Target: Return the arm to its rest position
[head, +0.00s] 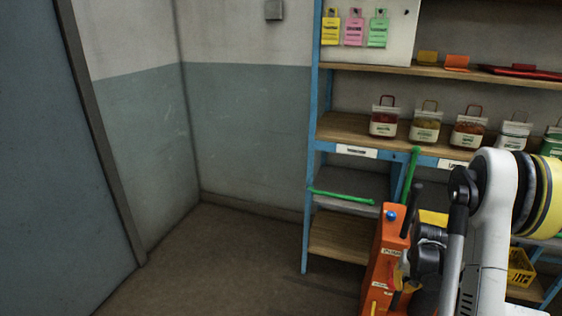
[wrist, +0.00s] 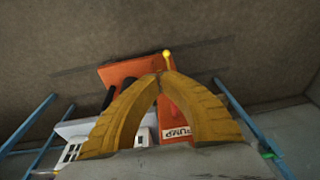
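My arm (head: 490,220) is at the lower right of the head view, folded in front of the shelf. In the wrist view my gripper (wrist: 159,76) shows two yellow ribbed fingers that bow apart lower down and meet at their tips. Nothing shows between the fingertips. Beyond them is an orange box (wrist: 118,72) with a label reading "PUMP". In the head view an orange pump unit (head: 385,265) with a blue knob stands just left of my arm. My fingers cannot be made out clearly there.
A blue-framed shelf (head: 313,150) holds several handled jars (head: 384,122) and hanging tags (head: 354,28). A green rod (head: 342,196) lies across a lower shelf. A yellow crate (head: 521,268) is at the lower right. The floor (head: 220,260) to the left is clear, beside a grey door (head: 55,170).

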